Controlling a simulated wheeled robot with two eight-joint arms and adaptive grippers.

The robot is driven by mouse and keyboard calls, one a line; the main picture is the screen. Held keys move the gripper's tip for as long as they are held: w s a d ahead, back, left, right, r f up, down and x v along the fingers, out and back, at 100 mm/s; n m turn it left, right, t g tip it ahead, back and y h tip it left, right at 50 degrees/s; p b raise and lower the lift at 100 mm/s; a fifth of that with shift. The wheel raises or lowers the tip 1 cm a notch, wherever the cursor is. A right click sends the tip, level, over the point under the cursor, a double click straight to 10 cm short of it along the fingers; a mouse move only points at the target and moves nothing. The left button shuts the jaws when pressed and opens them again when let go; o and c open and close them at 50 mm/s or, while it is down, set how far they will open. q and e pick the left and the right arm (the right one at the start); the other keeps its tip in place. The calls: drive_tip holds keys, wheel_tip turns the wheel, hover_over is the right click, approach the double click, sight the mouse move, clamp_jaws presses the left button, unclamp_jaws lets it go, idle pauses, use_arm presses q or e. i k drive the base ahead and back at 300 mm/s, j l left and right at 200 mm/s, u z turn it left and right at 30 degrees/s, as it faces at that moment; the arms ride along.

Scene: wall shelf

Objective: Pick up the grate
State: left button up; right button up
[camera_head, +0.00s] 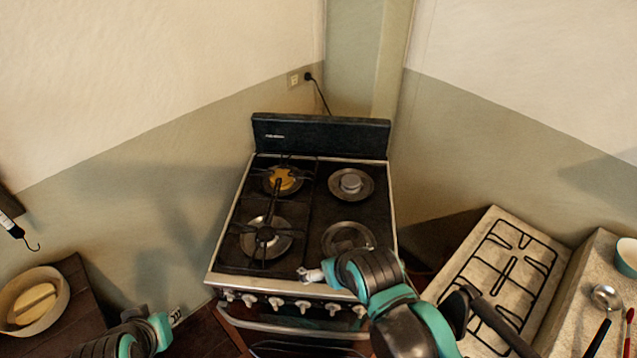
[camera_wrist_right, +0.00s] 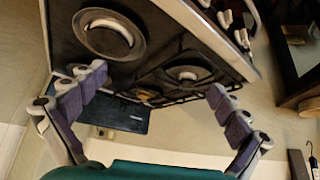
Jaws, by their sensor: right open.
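One black grate (camera_head: 505,262) lies flat on a pale counter at the right in the head view. Another dark grate (camera_head: 278,205) sits over the two left burners of the stove; it also shows between my fingers in the right wrist view (camera_wrist_right: 203,72). The stove's right burners are bare. My right gripper (camera_head: 312,275) is at the stove's front edge, mostly hidden by its own arm. My left gripper (camera_head: 160,326) is low at the left, partly seen.
The stove (camera_head: 345,205) stands in the corner with its knobs in front. A bowl (camera_head: 35,300) stands on a dark surface at the left. A ladle (camera_head: 604,298) and a light bowl (camera_head: 627,255) are at the far right.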

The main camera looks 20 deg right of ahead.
sight(507, 353)
drive_tip(key=z, duration=2.4)
drive_tip(key=u, duration=0.45)
drive_tip(key=l+u, duration=0.25)
drive_tip(key=u, duration=0.2)
drive_tip(key=l+u, duration=0.25)
drive_tip(key=u, duration=0.2)
drive_tip(key=l+u, duration=0.3)
drive_tip(key=u, duration=0.15)
drive_tip(key=l+u, duration=0.2)
drive_tip(key=u, duration=0.25)
drive_tip(key=k+l, duration=0.3)
drive_tip(key=l, duration=0.2)
